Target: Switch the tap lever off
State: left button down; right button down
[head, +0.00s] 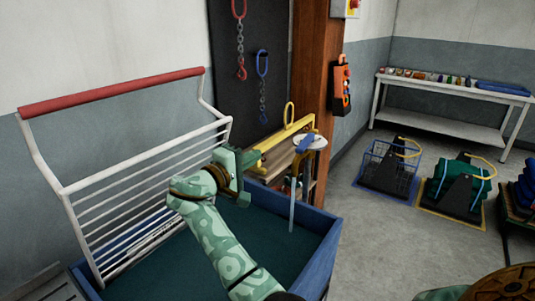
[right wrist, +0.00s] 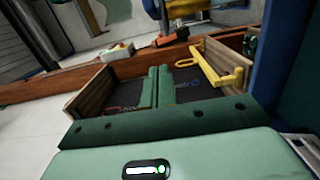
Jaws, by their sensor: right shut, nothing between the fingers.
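The tap has a blue lever (head: 304,144) beside a pale round top, above the right side of the blue tub. A thin pale-blue vertical column (head: 292,205) shows below it; I cannot tell whether it is water or a pipe. My right gripper (head: 250,160) is at the end of the green patterned arm, left of the lever and apart from it. Its two green fingers (right wrist: 158,85) are together and empty in the right wrist view. I cannot make out the lever in that view. My left gripper is not in view.
The blue tub (head: 325,245) lies under my arm, with a white rack (head: 150,172) at its left. A yellow hooked bar (head: 285,135) is just behind the gripper, near the tap. A brown post (head: 313,80) stands behind. Open floor (head: 375,235) lies to the right.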

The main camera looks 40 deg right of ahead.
aim_at(306, 144)
jog(key=s+d, duration=0.1)
jog(key=d, duration=0.9)
jog(key=shift+s+d, duration=0.3)
jog(key=shift+s, duration=0.1)
